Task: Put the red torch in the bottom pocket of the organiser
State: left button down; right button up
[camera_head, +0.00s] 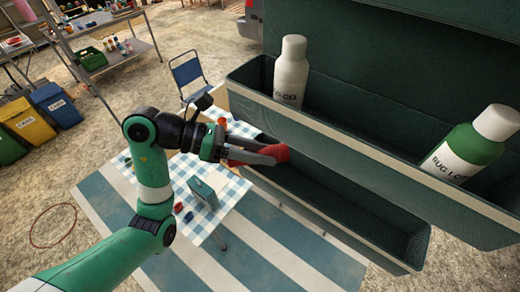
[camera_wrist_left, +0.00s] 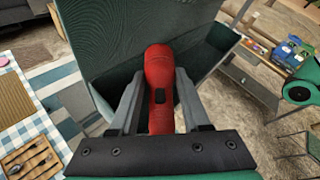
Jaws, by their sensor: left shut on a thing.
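The red torch (camera_head: 276,153) is gripped between the fingers of my left gripper (camera_head: 258,154). In the left wrist view the torch (camera_wrist_left: 160,80) lies lengthwise between the two grey fingers, its rounded end pointing away. The green organiser (camera_head: 365,165) fills the right of the head view. Its bottom pocket (camera_head: 345,205) is a long trough, and the part that shows is empty. The torch is at the left end of this pocket, near its opening; I cannot tell whether it is inside the rim. My right gripper is not in view.
The organiser's upper pocket overhangs the bottom one and holds a white bottle (camera_head: 291,72) and a green-and-white bottle (camera_head: 472,145). A table with a checked cloth (camera_head: 227,188) is below left. A blue chair (camera_head: 188,75) stands behind it.

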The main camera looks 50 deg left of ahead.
pick_arm(q)
jog(key=shift+f, duration=0.15)
jog(key=shift+c, duration=1.8)
grip_release()
jog(key=shift+r, duration=0.3)
jog(key=v, duration=1.2)
jog(key=shift+f, duration=0.1)
